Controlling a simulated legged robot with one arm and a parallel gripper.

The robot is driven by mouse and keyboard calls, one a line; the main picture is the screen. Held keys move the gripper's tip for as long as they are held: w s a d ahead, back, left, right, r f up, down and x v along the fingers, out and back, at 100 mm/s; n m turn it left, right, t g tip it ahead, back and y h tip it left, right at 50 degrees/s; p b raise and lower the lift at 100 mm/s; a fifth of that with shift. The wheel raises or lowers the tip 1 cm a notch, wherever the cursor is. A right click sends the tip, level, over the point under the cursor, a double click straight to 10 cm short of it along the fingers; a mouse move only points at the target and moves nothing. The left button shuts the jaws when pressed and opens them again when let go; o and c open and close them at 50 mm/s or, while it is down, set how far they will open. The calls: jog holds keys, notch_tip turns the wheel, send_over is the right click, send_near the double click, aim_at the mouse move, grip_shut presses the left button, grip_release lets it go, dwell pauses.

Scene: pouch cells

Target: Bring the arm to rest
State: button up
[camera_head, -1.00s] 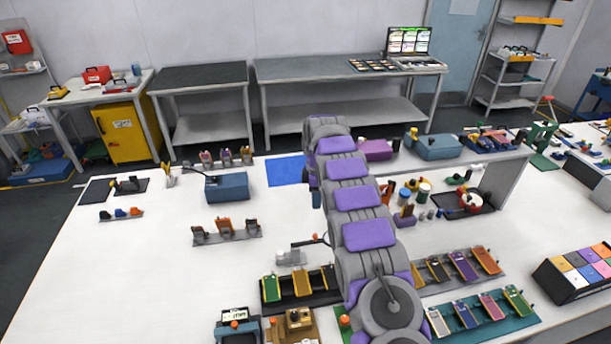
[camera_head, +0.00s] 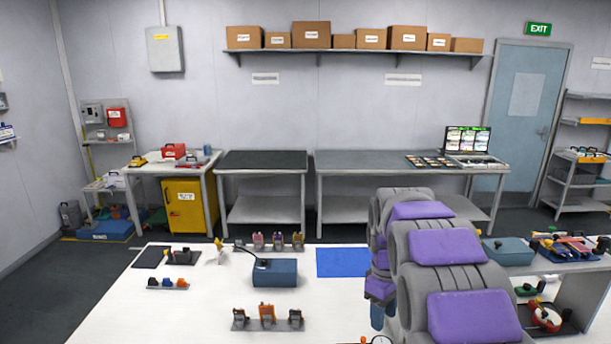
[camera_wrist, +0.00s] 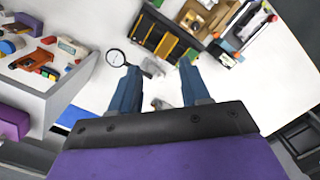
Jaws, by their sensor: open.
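My arm (camera_head: 455,260), with grey links and purple pads, is folded at the lower right in the head view, over the white table (camera_head: 110,318). My gripper (camera_head: 378,316) partly shows at the arm's left side there, with a blue finger pointing down. In the wrist view my gripper (camera_wrist: 160,68) has two blue fingers standing well apart. Nothing is held between them. Below them are the white table top and a round white dial with a dark rim (camera_wrist: 116,58). The gripper appears to be above the table, not touching anything.
A blue box (camera_head: 275,272), a blue mat (camera_head: 342,262) and a rack of small parts (camera_head: 267,318) lie on the table. A raised grey shelf (camera_wrist: 38,100) stands left in the wrist view. Dark trays (camera_wrist: 165,38) lie at its top.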

jog(key=s+a+f+m+b, duration=0.1)
jog(key=s+m, duration=0.2)
jog(key=s, duration=0.9)
jog(key=s+a+f+m+b, duration=0.1)
jog(key=s+f+m, duration=0.1)
jog(key=s, duration=1.1)
jog(key=s+a+f+m+g+b, duration=0.1)
jog(key=s+m, duration=0.2)
jog(key=s, duration=1)
jog(key=shift+a+f+m, duration=0.3)
jog(key=shift+a+m, duration=0.05)
jog(key=shift+m, duration=0.05)
jog(key=shift+s, duration=0.15)
